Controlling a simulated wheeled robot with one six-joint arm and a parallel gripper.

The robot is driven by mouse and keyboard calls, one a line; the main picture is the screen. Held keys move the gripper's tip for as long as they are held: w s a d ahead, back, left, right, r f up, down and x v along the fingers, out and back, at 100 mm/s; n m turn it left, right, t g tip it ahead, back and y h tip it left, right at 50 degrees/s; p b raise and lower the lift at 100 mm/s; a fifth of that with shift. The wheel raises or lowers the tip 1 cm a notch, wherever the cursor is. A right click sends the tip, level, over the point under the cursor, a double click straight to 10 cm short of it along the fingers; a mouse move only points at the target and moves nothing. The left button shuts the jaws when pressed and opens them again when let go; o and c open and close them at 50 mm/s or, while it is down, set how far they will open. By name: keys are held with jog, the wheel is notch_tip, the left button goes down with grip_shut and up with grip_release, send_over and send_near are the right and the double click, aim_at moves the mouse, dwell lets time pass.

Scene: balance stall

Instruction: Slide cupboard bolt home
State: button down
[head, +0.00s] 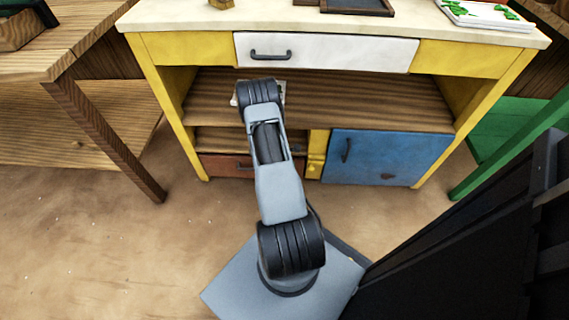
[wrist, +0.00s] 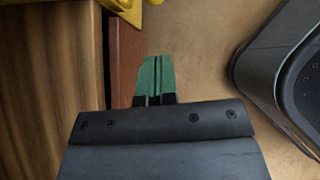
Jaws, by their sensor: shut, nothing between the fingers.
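The blue cupboard door (head: 388,160) is at the lower right of the yellow stall in the head view, with a dark handle on its left side. It looks closed. A yellow post (head: 317,152) stands just left of it; small raised yellow parts show there, but I cannot make out the bolt clearly. My gripper (wrist: 154,66) shows in the wrist view with its green fingertips together and nothing between them. It is beside the red-brown drawer front (wrist: 125,62), which also shows in the head view (head: 228,167). In the head view my arm hides the gripper.
A white drawer (head: 330,51) with a dark handle is under the stall top. The open wooden shelf (head: 360,100) is below it, with a small pale thing partly behind my arm. A wooden table (head: 75,45) stands left and a green frame (head: 510,150) right. The floor in front is clear.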

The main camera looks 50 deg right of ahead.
jog(key=s+d+f+b, duration=0.2)
jog(key=s+d+f, duration=0.1)
jog(key=s+d, duration=0.1)
jog(key=shift+d+f, duration=0.2)
jog(key=shift+d, duration=0.05)
jog(key=shift+s, duration=0.1)
